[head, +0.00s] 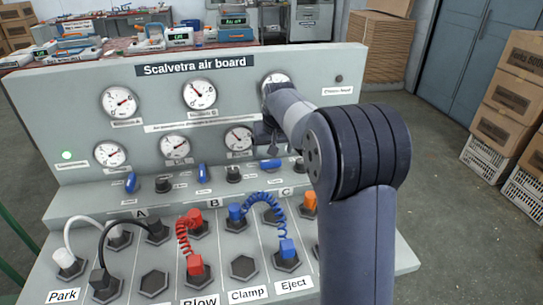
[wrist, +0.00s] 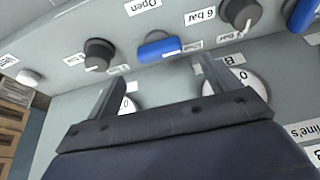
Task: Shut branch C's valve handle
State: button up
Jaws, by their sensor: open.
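Branch C's blue valve handle (head: 270,165) lies crosswise on the panel above the letter C, beside my arm. In the wrist view the blue handle (wrist: 158,46) lies just past my fingertips, roughly centred between them, with an upside-down "Open" label (wrist: 143,4) near it. My gripper (wrist: 161,80) is open and empty, its two fingers apart and pointing toward the handle without visibly touching it. The blue handles of A (head: 131,182) and B (head: 202,172) stand nearly upright in the picture.
Dark knobs (head: 233,173) sit beside the handles; one knob (wrist: 98,55) is near my fingers. Gauges (head: 175,147) cover the upright panel. Coiled red (head: 183,240) and blue (head: 265,205) hoses rise from the sloped front. Boxes (head: 510,90) stand at right.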

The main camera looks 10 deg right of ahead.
aim_at(271, 161)
jog(key=v, duration=0.5)
jog(key=shift+r, duration=0.15)
jog(key=x, duration=1.1)
jog(key=shift+b, duration=0.3)
jog(key=shift+s+n, duration=0.15)
jog(key=shift+n, duration=0.15)
jog(key=shift+r, duration=0.1)
